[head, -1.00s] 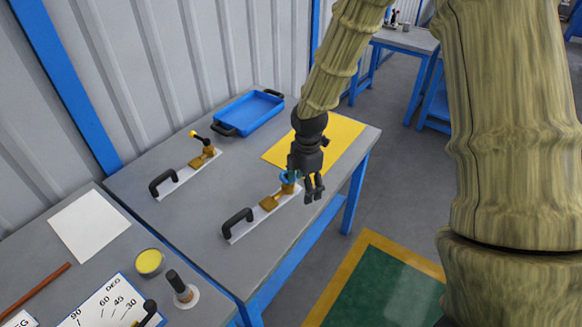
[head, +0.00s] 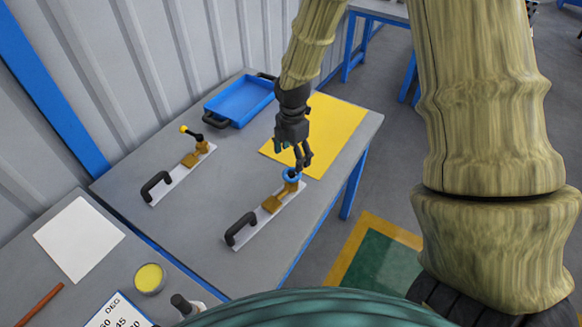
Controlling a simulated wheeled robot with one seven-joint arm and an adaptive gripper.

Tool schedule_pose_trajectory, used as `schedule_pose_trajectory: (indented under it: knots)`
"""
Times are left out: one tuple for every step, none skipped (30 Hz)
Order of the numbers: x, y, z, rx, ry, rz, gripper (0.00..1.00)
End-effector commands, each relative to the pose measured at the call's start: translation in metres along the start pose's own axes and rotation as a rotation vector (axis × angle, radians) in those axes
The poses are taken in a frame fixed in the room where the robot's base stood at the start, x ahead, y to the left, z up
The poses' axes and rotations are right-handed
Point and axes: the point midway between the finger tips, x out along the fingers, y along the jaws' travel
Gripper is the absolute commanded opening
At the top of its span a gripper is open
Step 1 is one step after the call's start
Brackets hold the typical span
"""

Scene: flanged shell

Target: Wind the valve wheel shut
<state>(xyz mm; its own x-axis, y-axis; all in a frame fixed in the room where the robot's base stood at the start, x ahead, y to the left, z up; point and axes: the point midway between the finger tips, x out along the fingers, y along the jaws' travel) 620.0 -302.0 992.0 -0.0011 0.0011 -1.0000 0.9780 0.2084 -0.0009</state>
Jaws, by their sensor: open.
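A blue valve wheel (head: 290,175) sits on a brass valve body (head: 273,201), which is fixed to a pale plate with a black handle (head: 239,229) on the table. My gripper (head: 302,168) points down with its fingers just above and to the right of the wheel. Its fingers are open and hold nothing. I cannot tell whether a fingertip touches the wheel. A second brass valve (head: 192,158) with a black lever and yellow knob (head: 184,129) stands on another plate further left.
A yellow mat (head: 335,130) lies behind my gripper, and a blue tray (head: 241,101) with black handles stands at the back. The nearer table holds white paper (head: 78,240), a round yellow-topped tin (head: 149,278) and an angle chart (head: 118,313). The grey tabletop between the plates is clear.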

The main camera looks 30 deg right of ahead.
Motion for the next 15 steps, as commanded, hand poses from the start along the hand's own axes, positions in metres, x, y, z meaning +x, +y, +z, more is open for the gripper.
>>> schedule_pose_trajectory:
  knots:
    - [0.005,-0.001,0.0,-0.001,0.0,-0.003,0.75]
    - [0.008,-0.001,0.0,-0.001,0.0,-0.003,0.75]
    - [0.012,-0.001,-0.001,-0.001,0.0,-0.003,0.75]
    - [0.015,-0.001,-0.001,-0.001,0.0,-0.002,0.75]
    - [0.018,0.0,-0.001,-0.002,0.0,-0.002,0.75]
    - [0.022,0.0,-0.001,-0.002,0.0,-0.002,0.75]
    - [0.025,0.0,-0.001,-0.002,-0.001,-0.002,0.75]
    - [0.028,0.001,-0.001,-0.002,0.0,-0.002,0.75]
    - [0.032,0.001,-0.002,-0.002,0.0,-0.001,0.75]
    - [0.035,0.001,-0.002,-0.002,0.0,-0.001,0.75]
    - [0.038,0.001,-0.002,-0.003,0.0,-0.002,0.75]
    - [0.043,0.001,-0.002,-0.003,0.0,-0.002,0.75]
    - [0.045,0.001,-0.002,-0.003,0.0,-0.001,0.75]
    - [0.048,0.001,-0.002,-0.003,0.0,-0.001,0.75]
    - [0.051,0.001,-0.002,-0.004,0.0,-0.002,0.75]
